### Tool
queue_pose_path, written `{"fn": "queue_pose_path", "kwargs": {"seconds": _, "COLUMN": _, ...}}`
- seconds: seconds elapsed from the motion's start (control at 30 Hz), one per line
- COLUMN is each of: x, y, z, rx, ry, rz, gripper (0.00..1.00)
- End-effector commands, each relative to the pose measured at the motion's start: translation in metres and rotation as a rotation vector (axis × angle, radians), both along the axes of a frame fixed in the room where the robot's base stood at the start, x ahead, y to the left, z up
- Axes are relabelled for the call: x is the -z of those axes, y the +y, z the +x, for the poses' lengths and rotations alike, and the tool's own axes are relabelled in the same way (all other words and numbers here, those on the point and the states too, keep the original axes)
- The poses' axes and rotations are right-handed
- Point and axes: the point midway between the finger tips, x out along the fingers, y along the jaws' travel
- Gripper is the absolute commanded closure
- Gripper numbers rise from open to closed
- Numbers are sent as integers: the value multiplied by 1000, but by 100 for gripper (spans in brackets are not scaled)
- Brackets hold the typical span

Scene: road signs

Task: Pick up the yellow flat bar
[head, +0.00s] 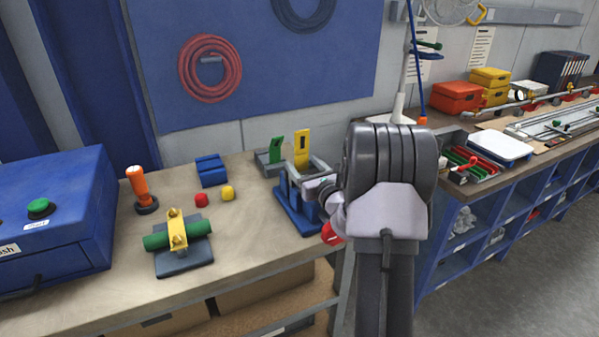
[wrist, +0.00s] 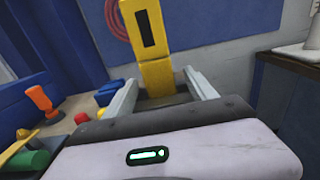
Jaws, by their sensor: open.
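The yellow flat bar (head: 302,146) stands upright near the back of the bench, with a dark slot in its face. In the wrist view the bar (wrist: 148,62) rises between the two fingers. My gripper (head: 303,167) is open, with its fingers on either side of the lower part of the bar. In the wrist view my gripper (wrist: 160,77) shows a gap between each finger and the bar. The bar's lower end is hidden by the gripper, so I cannot tell what it stands in.
A blue stand (head: 292,211) is below the gripper. A green block (head: 277,150) is just left of the bar. A green cylinder with a yellow clamp (head: 177,230), an orange-handled tool (head: 138,185) and small blocks stand further left. The bench front is clear.

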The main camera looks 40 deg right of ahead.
Motion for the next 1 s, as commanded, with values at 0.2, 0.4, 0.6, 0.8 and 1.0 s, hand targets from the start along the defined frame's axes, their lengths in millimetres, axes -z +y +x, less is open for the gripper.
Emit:
{"fn": "queue_pose_path", "kwargs": {"seconds": 0.2, "x": 1, "y": -9, "z": 40, "rx": -1, "ry": -2, "rz": -1, "gripper": 35}}
{"fn": "queue_pose_path", "kwargs": {"seconds": 0.4, "x": -1, "y": -10, "z": 45, "rx": 0, "ry": -1, "rz": 1, "gripper": 35}}
{"fn": "queue_pose_path", "kwargs": {"seconds": 0.6, "x": -1, "y": -10, "z": 45, "rx": 0, "ry": -1, "rz": 0, "gripper": 64}}
{"fn": "queue_pose_path", "kwargs": {"seconds": 0.8, "x": -1, "y": -10, "z": 45, "rx": 0, "ry": -1, "rz": 0, "gripper": 100}}
{"fn": "queue_pose_path", "kwargs": {"seconds": 1.0, "x": -2, "y": -10, "z": 45, "rx": 0, "ry": -1, "rz": 0, "gripper": 100}}
